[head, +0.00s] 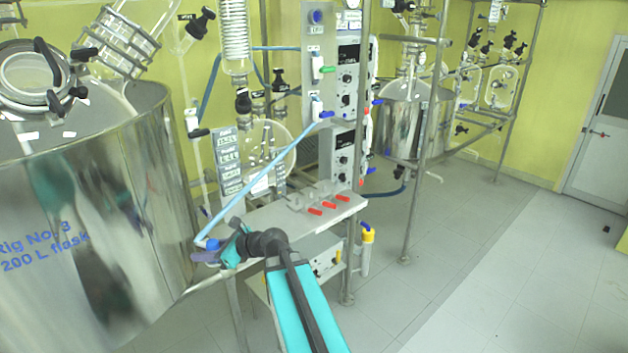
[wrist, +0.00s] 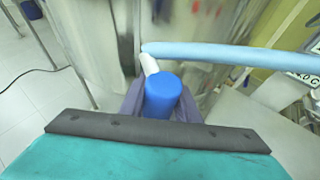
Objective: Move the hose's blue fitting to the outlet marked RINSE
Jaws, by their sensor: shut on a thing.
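My gripper (head: 207,254) is shut on the blue fitting (head: 211,244), left of the bench's front corner and near the big steel vessel. In the wrist view the blue fitting (wrist: 163,96) sits between the dark fingers, with a pale nozzle at its far end. The light blue hose (head: 262,172) runs from the fitting up to the panel's blue-handled valve (head: 322,113); it crosses the wrist view too (wrist: 240,57). Small labels are on the panel, but I cannot read RINSE on any outlet.
The large steel vessel (head: 90,220) fills the left side. The steel bench (head: 270,215) carries several red-handled valves (head: 329,205). A frame post (head: 420,180) and a second steel vessel (head: 400,115) stand behind. The floor (head: 500,260) at right is clear.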

